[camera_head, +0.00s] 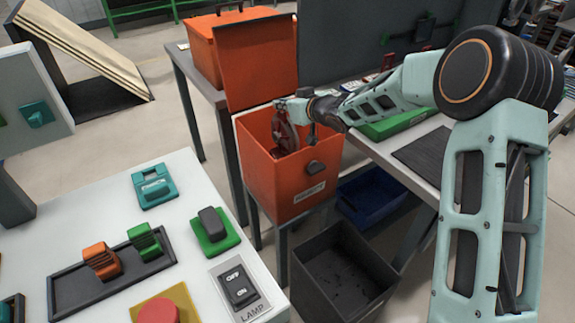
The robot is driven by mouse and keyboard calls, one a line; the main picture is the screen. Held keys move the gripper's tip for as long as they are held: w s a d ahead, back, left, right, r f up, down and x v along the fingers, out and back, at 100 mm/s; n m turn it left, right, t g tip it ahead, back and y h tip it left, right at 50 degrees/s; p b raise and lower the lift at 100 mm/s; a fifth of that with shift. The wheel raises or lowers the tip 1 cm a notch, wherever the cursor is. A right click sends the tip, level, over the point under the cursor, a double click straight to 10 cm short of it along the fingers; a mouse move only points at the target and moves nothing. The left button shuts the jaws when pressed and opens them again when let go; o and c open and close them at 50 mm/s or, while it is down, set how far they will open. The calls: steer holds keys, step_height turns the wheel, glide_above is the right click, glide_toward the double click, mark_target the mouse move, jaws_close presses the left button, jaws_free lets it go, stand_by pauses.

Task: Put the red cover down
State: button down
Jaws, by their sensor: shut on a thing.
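A dark red piece, which looks like the red cover (279,133), is at my gripper (286,130). My gripper is shut on it, over the mouth of an open orange-red box (262,180). The piece is small and partly hidden by the fingers, so its full shape and whether it touches the box cannot be told. The box's lid (257,62) stands up at the back. A dark handle and a white label are on the box's front.
A white panel table (190,235) with switches and buttons stands at lower left. A dark open bin (343,272) is below the box at right. A blue crate (370,197) is behind it. Another orange box (204,50) stands on the grey table at the back.

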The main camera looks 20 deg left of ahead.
mark_target(282, 132)
steer(key=shift+f+b, duration=1.2)
steer(key=shift+f, duration=3.2)
steer(key=shift+f+b, duration=0.3)
steer(key=shift+f, duration=0.3)
steer(key=shift+f, duration=0.1)
